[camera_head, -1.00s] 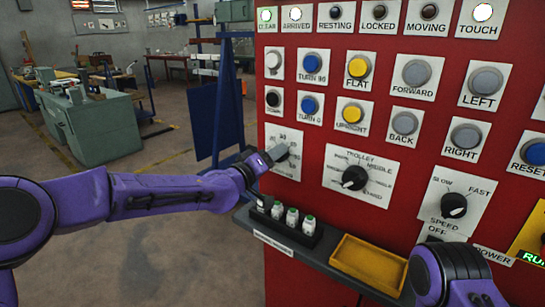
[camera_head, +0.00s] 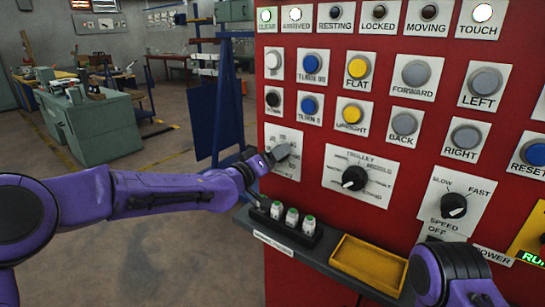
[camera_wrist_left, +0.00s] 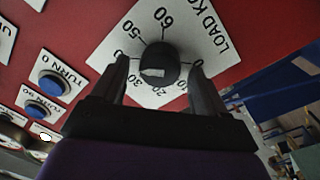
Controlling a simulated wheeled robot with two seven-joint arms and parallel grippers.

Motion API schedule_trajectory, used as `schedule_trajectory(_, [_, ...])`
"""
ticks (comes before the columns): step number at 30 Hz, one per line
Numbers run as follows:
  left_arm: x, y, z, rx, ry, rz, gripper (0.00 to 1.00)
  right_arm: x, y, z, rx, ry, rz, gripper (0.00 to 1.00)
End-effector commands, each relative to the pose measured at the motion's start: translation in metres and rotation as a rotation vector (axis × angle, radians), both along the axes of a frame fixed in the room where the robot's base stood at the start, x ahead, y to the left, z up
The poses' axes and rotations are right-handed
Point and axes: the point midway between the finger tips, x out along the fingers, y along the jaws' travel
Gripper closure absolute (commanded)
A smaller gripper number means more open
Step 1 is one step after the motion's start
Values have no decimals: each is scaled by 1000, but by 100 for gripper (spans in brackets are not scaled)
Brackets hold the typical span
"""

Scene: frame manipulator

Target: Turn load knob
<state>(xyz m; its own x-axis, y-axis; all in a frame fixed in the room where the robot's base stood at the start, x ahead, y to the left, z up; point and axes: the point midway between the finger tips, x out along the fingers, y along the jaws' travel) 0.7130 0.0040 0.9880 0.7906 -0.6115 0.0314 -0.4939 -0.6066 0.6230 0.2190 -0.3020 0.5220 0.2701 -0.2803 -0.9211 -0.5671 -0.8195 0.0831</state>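The load knob (camera_wrist_left: 160,64) is a black round knob with a light pointer mark. It sits on a white dial plate (camera_wrist_left: 196,28) lettered LOAD KG, with numbers around it. In the wrist view my left gripper (camera_wrist_left: 162,78) is open, with one finger on each side of the knob and a visible gap to each. In the head view the left gripper (camera_head: 277,155) is at the load dial plate (camera_head: 291,135) on the red panel and hides the knob. My right gripper is out of view; only part of the right arm shows at the lower right.
The trolley knob (camera_head: 354,178) and speed knob (camera_head: 453,205) are to the right. Rows of buttons are above. Below is a grey shelf (camera_head: 318,259) with a black holder of small bottles (camera_head: 292,217) and a yellow tray (camera_head: 368,262). Open floor lies left.

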Motion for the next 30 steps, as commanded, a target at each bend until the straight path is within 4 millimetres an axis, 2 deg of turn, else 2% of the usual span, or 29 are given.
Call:
schedule_trajectory(10, [-6,6,-1,-1,2,1,28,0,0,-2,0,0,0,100])
schedule_trajectory(21, [-70,55,-3,-2,1,1,28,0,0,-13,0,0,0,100])
schedule_trajectory(25, [-81,63,-3,-1,0,1,28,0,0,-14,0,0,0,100])
schedule_trajectory(30, [-83,65,-4,-1,1,0,28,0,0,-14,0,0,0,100])
